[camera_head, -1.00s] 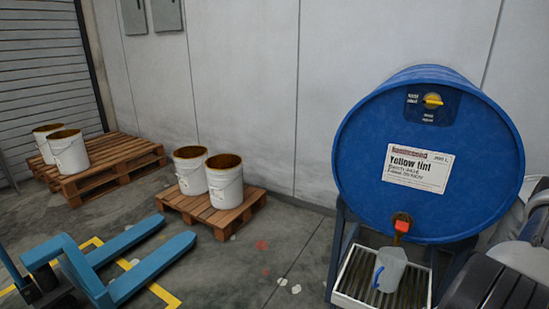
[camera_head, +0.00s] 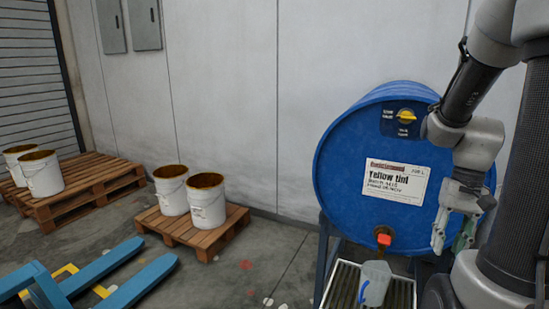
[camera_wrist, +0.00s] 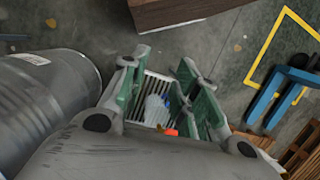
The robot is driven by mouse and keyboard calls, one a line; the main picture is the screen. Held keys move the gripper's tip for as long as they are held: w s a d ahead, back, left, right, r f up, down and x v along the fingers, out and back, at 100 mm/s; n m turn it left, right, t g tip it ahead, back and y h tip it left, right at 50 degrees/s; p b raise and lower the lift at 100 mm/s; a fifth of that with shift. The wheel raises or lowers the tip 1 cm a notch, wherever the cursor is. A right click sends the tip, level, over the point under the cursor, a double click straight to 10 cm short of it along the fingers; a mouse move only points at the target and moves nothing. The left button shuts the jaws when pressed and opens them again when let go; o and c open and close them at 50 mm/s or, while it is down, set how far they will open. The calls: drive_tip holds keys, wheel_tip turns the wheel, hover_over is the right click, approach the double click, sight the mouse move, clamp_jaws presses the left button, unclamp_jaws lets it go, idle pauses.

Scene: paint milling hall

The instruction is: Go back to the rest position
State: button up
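The blue drum (camera_head: 352,185), labelled Yellow tint, lies on its side on a stand. It has a yellow knob (camera_head: 407,116) near the top and a red-handled tap (camera_head: 384,240) low on its face. My gripper (camera_head: 452,241) hangs in front of the drum's right side, apart from the jug. In the wrist view my gripper (camera_wrist: 158,88) is open with nothing held, its green-padded fingers spread above the tray; the jug (camera_wrist: 154,108) shows between them.
White buckets (camera_head: 206,203) stand on wooden pallets (camera_head: 191,232) to the left. Blue pallet-truck forks (camera_head: 137,284) lie on the floor at lower left. In the wrist view a grey drum (camera_wrist: 45,95) is at left and a brown box (camera_wrist: 180,10) at top.

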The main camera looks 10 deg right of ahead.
drive_tip(key=s+a+r+n+t+h, duration=0.2)
drive_tip(key=a+r+n+t, duration=0.3)
drive_tip(key=r, duration=0.8)
drive_tip(key=a+t, duration=0.1)
drive_tip(key=a, duration=0.2)
drive_tip(key=shift+a+n, duration=0.4)
idle(0.7)
